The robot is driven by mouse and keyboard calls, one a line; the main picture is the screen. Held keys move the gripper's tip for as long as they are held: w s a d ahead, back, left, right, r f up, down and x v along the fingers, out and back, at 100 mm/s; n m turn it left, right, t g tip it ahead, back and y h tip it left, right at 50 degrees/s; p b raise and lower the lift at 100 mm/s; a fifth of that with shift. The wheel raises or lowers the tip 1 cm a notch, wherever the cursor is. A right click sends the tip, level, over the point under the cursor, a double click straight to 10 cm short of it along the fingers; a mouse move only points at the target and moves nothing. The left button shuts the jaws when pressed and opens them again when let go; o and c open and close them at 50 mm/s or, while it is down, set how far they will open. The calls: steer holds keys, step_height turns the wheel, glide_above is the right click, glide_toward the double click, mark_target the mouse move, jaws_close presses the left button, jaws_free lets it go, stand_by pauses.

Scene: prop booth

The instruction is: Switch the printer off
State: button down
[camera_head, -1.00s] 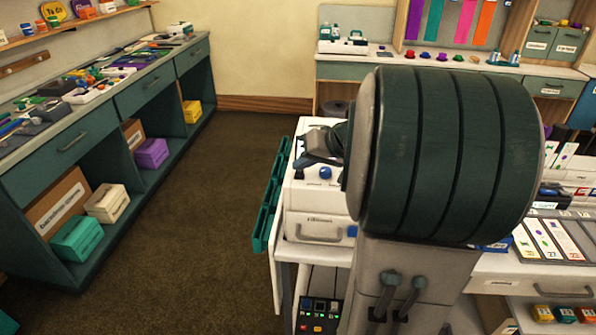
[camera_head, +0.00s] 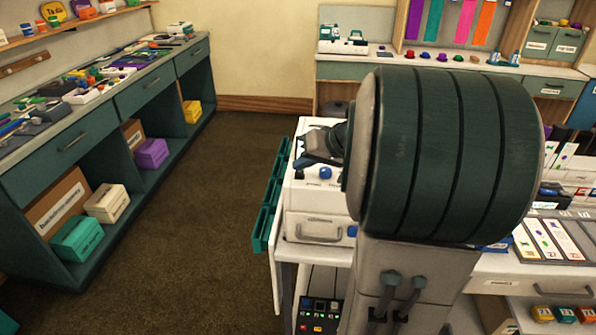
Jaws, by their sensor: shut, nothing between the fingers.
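The printer (camera_head: 318,215) is a white boxy machine with a blue knob (camera_head: 325,172), a drawer handle and a small blue button on its front. It stands on the white counter in the middle, its right part hidden behind my large green arm link. My gripper (camera_head: 308,161) shows as a dark shape just above the printer's top front, left of the arm link. It is shut and empty. Whether its tips touch the printer cannot be told. No clear power switch can be made out from here.
A green slatted rack (camera_head: 270,205) hangs on the counter's left side. A panel with several coloured buttons (camera_head: 319,315) sits below. A long cluttered workbench (camera_head: 70,145) runs along the left wall. The brown floor (camera_head: 200,230) between is clear.

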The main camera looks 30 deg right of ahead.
mark_target(303, 174)
steer(key=shift+f, duration=0.2)
steer(key=shift+f+b, duration=0.3)
steer(key=shift+b, duration=0.55)
steer(key=shift+s, duration=0.1)
steer(key=shift+r, duration=0.45)
steer(key=shift+r+p, duration=1.3)
steer(key=shift+r, duration=1.7)
